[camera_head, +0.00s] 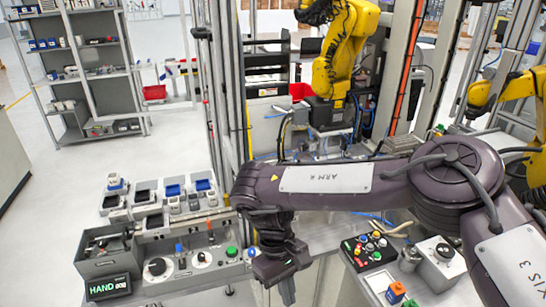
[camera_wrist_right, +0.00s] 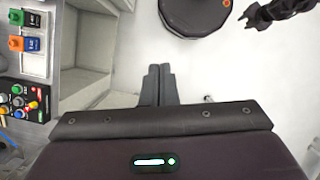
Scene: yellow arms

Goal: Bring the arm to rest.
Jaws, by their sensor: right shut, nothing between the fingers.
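My right arm reaches across the head view from the right, with a dark purple link bearing a white label. Its wrist hangs down at the lower middle, and my right gripper (camera_head: 287,290) points downward there, partly cut off by the dark wrist housing. In the right wrist view, the two grey fingers of this gripper (camera_wrist_right: 158,84) lie side by side, shut and empty, over pale floor. They touch no object. My left gripper is not seen in the head view.
A workbench with a grey bin (camera_head: 108,262) and several switch boxes stands left of my right gripper. A black button panel (camera_head: 369,250) and an orange block (camera_head: 396,291) lie on the right-hand table. A yellow robot arm (camera_head: 343,60) stands behind. Open floor lies at left.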

